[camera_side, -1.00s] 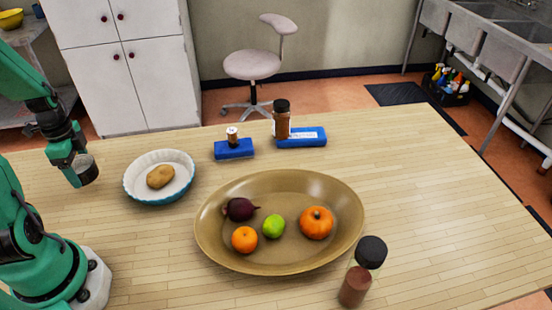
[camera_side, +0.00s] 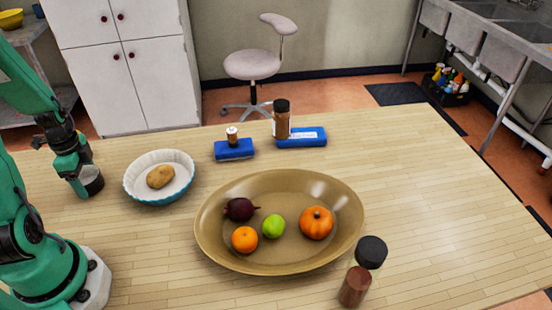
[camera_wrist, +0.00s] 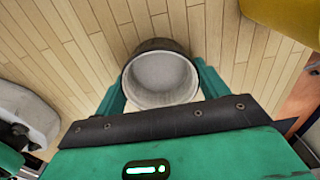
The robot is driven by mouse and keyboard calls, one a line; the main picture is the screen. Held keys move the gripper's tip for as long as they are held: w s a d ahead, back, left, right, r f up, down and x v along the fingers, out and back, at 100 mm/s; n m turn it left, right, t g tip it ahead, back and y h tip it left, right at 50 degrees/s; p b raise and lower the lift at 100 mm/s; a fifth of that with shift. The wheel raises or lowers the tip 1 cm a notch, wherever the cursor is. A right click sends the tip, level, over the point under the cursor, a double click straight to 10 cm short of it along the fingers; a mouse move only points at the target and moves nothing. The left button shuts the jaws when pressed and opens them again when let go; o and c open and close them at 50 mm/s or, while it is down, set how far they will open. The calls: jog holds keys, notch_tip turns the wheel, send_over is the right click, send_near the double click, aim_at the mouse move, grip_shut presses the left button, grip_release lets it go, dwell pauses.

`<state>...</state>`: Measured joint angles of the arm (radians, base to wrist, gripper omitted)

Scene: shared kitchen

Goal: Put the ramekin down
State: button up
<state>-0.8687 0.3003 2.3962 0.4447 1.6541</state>
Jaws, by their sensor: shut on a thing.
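My gripper (camera_side: 84,178) is at the left of the table in the side view, pointing down, with its fingers shut on the ramekin (camera_side: 93,182). The ramekin is small, dark outside and pale grey inside. In the wrist view the ramekin (camera_wrist: 160,77) is upright and empty between the two green fingers of my gripper (camera_wrist: 160,92). Its base is at or just above the wooden table (camera_side: 440,200); I cannot tell whether it touches.
A white and blue fluted dish (camera_side: 140,196) with a potato (camera_side: 160,176) is just right of the ramekin. A large brown bowl (camera_side: 280,262) of fruit and vegetables fills the middle. A spice jar (camera_side: 355,285) stands at the front. Two blue boxes (camera_side: 234,150) (camera_side: 302,137) lie behind.

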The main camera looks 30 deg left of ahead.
jog(key=shift+f, duration=0.1)
jog(key=o, duration=1)
jog(key=shift+o, duration=0.2)
notch_tip(320, 180, up, 12)
dwell(0.3)
dwell(0.5)
jog(key=w+d+r+n+t, duration=0.1)
jog(key=d+r+n, duration=0.3)
jog(key=d, duration=0.7)
jog(key=w+d+r+n+t, duration=0.2)
jog(key=d+r+n+t, duration=0.2)
jog(key=d+r, duration=0.4)
jog(key=shift+d+n+t, duration=0.3)
jog(key=shift+d+n, duration=0.2)
jog(key=shift+d, duration=1.5)
